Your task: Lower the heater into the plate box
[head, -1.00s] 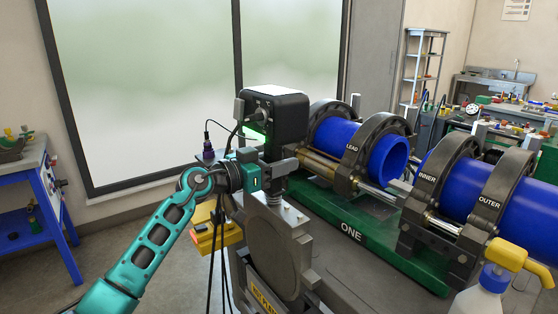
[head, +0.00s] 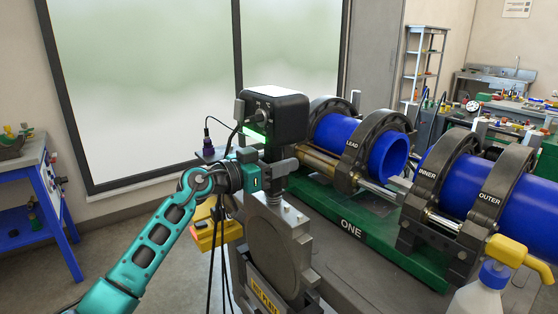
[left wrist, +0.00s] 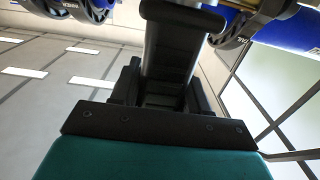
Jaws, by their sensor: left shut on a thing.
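The heater has a black control housing (head: 273,116) with a lit green strip. Below the housing is a dark upright handle, and below that a grey round plate (head: 270,238) standing upright. The plate's lower part is at the grey plate box (head: 247,270), which has a yellow label; how deep it sits inside I cannot tell. My left gripper (head: 268,171) is shut on the heater's handle just under the housing. In the left wrist view a black handle (left wrist: 178,45) runs between the dark fingers. My right gripper is not in view.
The fusion machine holds blue pipes (head: 388,158) in dark clamps (head: 350,165) on a green base (head: 385,240), close right of the heater. A yellow-topped spray bottle (head: 485,290) stands at the front right. Black cables hang beside the plate box. A blue workbench (head: 35,215) is at left.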

